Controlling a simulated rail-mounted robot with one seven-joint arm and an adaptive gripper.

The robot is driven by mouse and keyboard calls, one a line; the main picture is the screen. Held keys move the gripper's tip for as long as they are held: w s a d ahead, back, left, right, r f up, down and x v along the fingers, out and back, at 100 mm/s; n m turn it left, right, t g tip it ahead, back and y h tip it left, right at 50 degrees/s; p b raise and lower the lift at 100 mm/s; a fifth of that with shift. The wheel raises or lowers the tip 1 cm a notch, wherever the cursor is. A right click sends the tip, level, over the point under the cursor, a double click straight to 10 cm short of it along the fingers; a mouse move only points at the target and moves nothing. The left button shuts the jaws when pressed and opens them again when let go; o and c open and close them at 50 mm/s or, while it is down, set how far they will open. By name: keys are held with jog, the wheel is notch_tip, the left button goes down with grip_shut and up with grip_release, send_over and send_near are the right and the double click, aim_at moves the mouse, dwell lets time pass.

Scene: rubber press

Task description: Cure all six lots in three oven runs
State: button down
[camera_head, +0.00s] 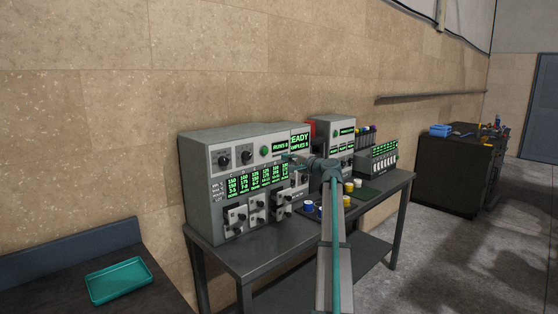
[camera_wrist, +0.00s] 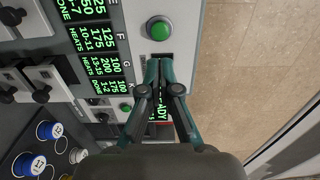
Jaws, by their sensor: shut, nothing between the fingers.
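A grey cabinet (camera_head: 200,195) on the bench carries knobs, a green button (camera_head: 264,152), lit columns of numbers (camera_head: 258,181) and several small drawer-like units with handles (camera_head: 257,212). My gripper (camera_head: 287,157) is in front of the cabinet's upper right. In the wrist view its fingertips (camera_wrist: 166,64) are together and empty, in front of the panel by the green button (camera_wrist: 161,27), apart from the button. They partly cover the READY display. Blue-rimmed pots (camera_head: 308,205) and yellow ones (camera_head: 357,183) stand on the bench; blue pots also show in the wrist view (camera_wrist: 49,130).
A second grey unit (camera_head: 337,128) and a low unit with a green display (camera_head: 384,150) stand further right. An empty teal tray (camera_head: 119,280) lies on a dark bench at left. A dark cabinet with tools (camera_head: 457,175) stands at the back right.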

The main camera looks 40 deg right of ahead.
jog(key=shift+s, duration=1)
